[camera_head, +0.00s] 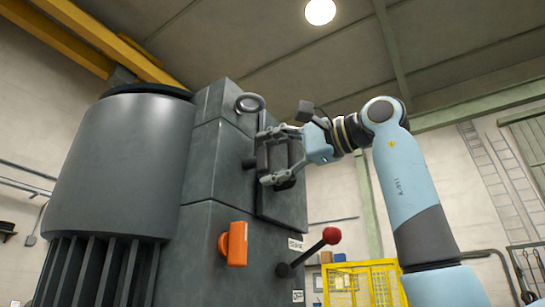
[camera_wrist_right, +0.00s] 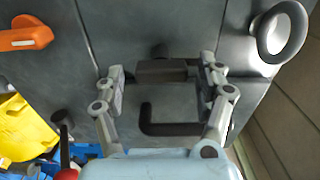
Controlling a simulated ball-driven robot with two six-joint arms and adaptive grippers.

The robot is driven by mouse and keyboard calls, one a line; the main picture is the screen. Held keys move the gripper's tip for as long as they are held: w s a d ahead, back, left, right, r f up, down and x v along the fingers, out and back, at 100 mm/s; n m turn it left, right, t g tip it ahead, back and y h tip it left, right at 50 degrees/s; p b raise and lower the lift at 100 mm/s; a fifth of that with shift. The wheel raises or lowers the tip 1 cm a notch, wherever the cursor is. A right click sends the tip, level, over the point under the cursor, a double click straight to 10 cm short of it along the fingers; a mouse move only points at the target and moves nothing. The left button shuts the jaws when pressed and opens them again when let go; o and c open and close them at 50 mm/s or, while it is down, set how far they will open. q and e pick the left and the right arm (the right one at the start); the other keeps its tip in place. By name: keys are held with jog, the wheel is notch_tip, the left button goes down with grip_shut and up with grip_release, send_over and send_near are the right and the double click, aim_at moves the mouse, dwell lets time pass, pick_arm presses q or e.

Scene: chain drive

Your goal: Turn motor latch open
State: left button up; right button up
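A dark bar on a short stem, which looks like the motor latch (camera_head: 262,156), stands out from the grey cabinet front. In the right wrist view the same latch (camera_wrist_right: 165,71) lies crosswise between my fingertips. My right gripper (camera_head: 281,157) is open, one finger above and one below the bar. In the wrist view my right gripper (camera_wrist_right: 162,82) has a finger at each end of the bar; the left one seems apart from it, and contact at the right end is unclear. A black bent handle (camera_wrist_right: 170,129) shows nearer the palm. My left gripper is out of view.
The grey cabinet (camera_head: 205,225) carries an orange handle (camera_head: 233,243), a red-knobbed lever (camera_head: 331,236) and a round grey ring (camera_head: 250,103) above my gripper. A large grey cylinder (camera_head: 120,165) stands at left. A yellow frame (camera_head: 360,270) is behind at the lower right.

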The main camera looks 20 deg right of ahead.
jog(key=v, duration=1.2)
jog(key=shift+d, duration=0.1)
dwell(0.4)
